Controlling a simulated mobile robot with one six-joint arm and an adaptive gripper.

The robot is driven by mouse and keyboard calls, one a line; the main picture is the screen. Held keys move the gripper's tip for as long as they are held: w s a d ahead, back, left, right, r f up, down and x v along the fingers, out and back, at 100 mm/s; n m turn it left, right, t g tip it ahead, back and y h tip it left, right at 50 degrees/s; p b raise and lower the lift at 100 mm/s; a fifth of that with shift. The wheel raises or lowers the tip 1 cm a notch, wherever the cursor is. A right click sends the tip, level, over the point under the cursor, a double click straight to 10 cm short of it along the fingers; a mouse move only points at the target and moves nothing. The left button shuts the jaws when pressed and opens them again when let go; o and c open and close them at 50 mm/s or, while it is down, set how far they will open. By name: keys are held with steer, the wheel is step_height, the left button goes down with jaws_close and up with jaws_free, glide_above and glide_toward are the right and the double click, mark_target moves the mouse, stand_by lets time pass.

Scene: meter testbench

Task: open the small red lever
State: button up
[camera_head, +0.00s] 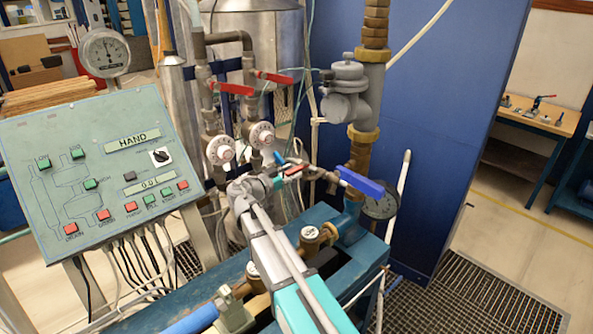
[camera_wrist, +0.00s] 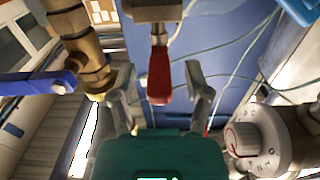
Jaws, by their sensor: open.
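The small red lever (camera_wrist: 159,76) hangs from a metal stem in the wrist view, its free end pointing toward my gripper (camera_wrist: 160,85). My gripper is open, with one finger on each side of the lever and visible gaps between. In the head view my gripper (camera_head: 280,178) is at the pipework, left of the blue lever. The small red lever (camera_head: 293,170) shows there only as a bit of red, largely hidden by my gripper.
A blue lever (camera_head: 360,183) is close on the right; it also shows in the wrist view (camera_wrist: 38,84). Two larger red levers (camera_head: 232,88) (camera_head: 272,77) sit above. A round white dial (camera_wrist: 245,140) is near the right finger. The control panel (camera_head: 100,165) stands at left.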

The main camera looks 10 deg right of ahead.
steer(key=shift+x, duration=1.1)
jaws_close()
